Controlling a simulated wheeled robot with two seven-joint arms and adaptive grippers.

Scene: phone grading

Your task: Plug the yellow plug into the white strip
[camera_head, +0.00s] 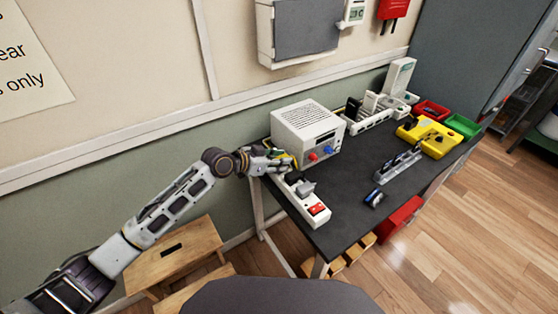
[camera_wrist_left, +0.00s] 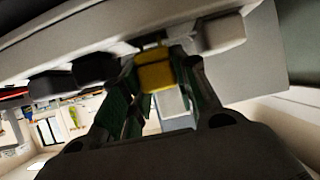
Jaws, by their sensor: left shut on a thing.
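The white strip (camera_head: 293,201) lies along the left end of the dark table, with a red switch at its near end and a grey plug (camera_head: 306,188) standing in it. My left gripper (camera_head: 287,161) is at the far end of the strip, beside the white box. In the left wrist view its two fingers (camera_wrist_left: 160,90) are shut on the yellow plug (camera_wrist_left: 155,73). The plug appears against or very close to a pale bar, seemingly the strip (camera_wrist_left: 120,35); whether it is seated cannot be told. My right gripper is not in view.
A white vented box (camera_head: 305,125) with red and blue knobs stands right behind the strip. A yellow device (camera_head: 428,136), red and green bins (camera_head: 463,125), a small rack (camera_head: 398,166) and a blue-black item (camera_head: 373,198) are farther right.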

